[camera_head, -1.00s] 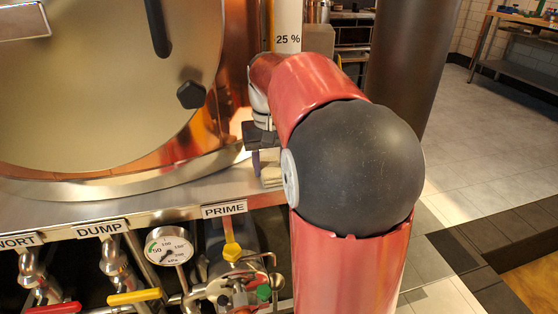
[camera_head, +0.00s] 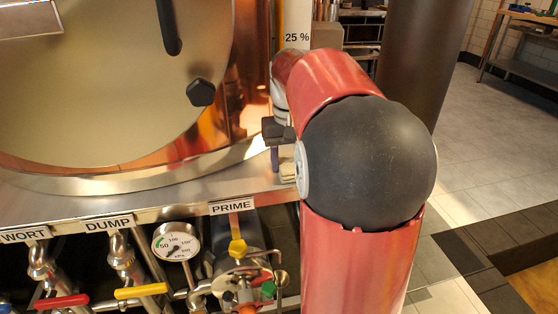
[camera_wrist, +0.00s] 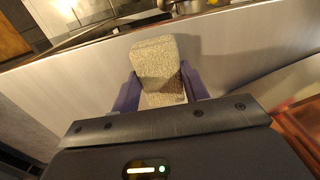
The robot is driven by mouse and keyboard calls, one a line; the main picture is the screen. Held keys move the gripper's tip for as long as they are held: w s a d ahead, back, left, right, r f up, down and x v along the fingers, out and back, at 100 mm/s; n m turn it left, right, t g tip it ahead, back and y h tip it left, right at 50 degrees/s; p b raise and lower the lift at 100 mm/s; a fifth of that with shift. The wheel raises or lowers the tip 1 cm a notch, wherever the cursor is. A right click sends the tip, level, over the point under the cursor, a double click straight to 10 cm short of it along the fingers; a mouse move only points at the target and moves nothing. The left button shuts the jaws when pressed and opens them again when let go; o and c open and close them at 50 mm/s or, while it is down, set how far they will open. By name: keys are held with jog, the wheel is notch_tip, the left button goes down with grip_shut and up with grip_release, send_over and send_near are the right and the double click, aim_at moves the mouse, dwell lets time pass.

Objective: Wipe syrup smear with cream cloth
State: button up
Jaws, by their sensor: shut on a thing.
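My gripper (camera_wrist: 158,92) is shut on the cream cloth (camera_wrist: 158,62), a folded, block-like pad between its two purple fingers in the wrist view. In the head view the cloth (camera_head: 287,172) shows partly beside my gripper (camera_head: 273,158), at the right end of the steel ledge. My own arm hides much of the cloth and gripper there. I cannot tell whether the cloth touches the ledge. No syrup smear can be made out in either current view.
The steel ledge (camera_head: 150,204) runs below the copper vessel (camera_head: 215,120) and its round door. PRIME, DUMP and WORT labels, a pressure gauge (camera_head: 176,242) and valve handles sit along its front. A dark column (camera_head: 425,55) stands behind my arm. Tiled floor is open at right.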

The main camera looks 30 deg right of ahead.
jog(key=shift+d+r, duration=0.1)
dwell(0.3)
jog(key=shift+r, duration=0.85)
